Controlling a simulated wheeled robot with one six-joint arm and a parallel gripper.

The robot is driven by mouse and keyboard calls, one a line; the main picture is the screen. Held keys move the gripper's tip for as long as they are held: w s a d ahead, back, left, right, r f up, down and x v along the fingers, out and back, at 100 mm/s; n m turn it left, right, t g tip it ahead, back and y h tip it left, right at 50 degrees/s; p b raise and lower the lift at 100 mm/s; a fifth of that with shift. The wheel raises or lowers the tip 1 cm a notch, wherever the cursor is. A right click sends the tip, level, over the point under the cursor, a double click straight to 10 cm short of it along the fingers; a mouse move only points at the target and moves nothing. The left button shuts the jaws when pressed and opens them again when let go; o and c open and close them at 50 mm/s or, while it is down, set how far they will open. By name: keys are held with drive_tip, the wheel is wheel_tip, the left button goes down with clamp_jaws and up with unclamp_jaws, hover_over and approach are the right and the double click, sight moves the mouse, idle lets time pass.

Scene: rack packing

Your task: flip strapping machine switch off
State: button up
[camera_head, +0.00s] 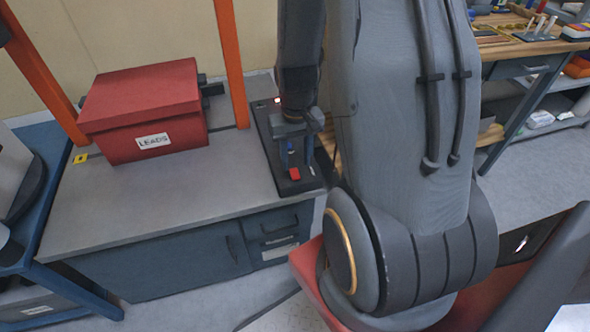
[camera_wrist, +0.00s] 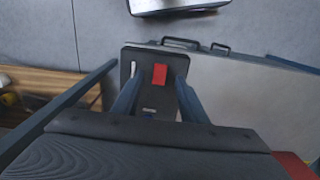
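A dark control panel (camera_head: 267,130) lies on the right end of the grey bench top. A red switch (camera_head: 294,174) is near its front end; it also shows in the wrist view (camera_wrist: 159,74). My gripper (camera_head: 300,164) points down over the panel, close to the red switch. In the wrist view my gripper (camera_wrist: 157,80) has its two fingers apart, with the red switch between and slightly beyond the tips. Nothing is held. I cannot tell whether the fingers touch the panel. A small blue part (camera_head: 291,149) shows behind the switch, and a lit spot (camera_head: 277,100) at the panel's far end.
A red box labelled LEADS (camera_head: 140,108) stands on the grey bench (camera_head: 220,185) left of the panel. Orange posts (camera_head: 232,62) rise behind and beside it. A wooden-topped bench (camera_head: 515,45) with tools is at the upper right. The bench front is clear.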

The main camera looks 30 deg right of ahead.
sight(296, 176)
drive_tip(key=shift+f, duration=2.25)
drive_tip(key=shift+c, duration=0.3)
